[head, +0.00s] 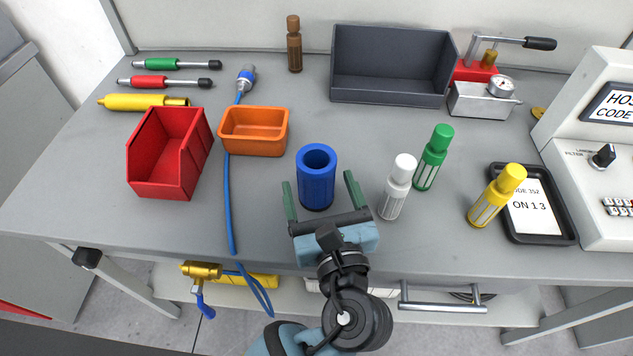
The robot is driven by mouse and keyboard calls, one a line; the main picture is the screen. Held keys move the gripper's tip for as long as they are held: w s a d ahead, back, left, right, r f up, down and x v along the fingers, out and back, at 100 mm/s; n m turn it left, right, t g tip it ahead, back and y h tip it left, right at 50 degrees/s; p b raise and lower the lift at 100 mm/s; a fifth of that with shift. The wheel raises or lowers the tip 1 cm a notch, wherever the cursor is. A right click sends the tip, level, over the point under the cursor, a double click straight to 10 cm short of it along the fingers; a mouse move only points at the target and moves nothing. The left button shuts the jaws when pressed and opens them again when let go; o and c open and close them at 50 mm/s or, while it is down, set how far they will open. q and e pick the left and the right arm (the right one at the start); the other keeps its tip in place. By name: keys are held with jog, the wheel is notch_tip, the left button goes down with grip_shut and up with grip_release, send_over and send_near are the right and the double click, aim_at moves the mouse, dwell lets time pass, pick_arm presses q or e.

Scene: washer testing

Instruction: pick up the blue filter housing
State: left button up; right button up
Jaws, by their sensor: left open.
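The blue filter housing (317,190) is a hollow blue cylinder standing upright on the grey table, near the middle of the head view. My left gripper (322,189) comes in from the bottom of the view. Its two green fingers are spread apart, one on the left and one on the right of the housing's lower part. I see a gap between each finger and the housing. The gripper is open and holds nothing. My right gripper does not show.
A white-capped filter (395,188) stands close to the right finger. Green (433,158) and yellow (496,196) ones stand farther right. An orange bin (254,147), a red bin (153,190) and a blue hose (229,190) lie left. A dark grey bin (388,97) stands behind.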

aim_at(313, 167)
pick_arm(q)
jog(key=b+x, duration=0.3)
jog(key=shift+w+f, duration=0.2)
jog(key=shift+f, duration=0.15)
jog(key=shift+w+a+r+b, duration=0.1)
jog(key=shift+w+a+b, duration=0.15)
jog(key=shift+w+b, duration=0.3)
jog(key=shift+w, duration=0.15)
jog(key=shift+r, duration=0.1)
jog(key=c, duration=1.5)
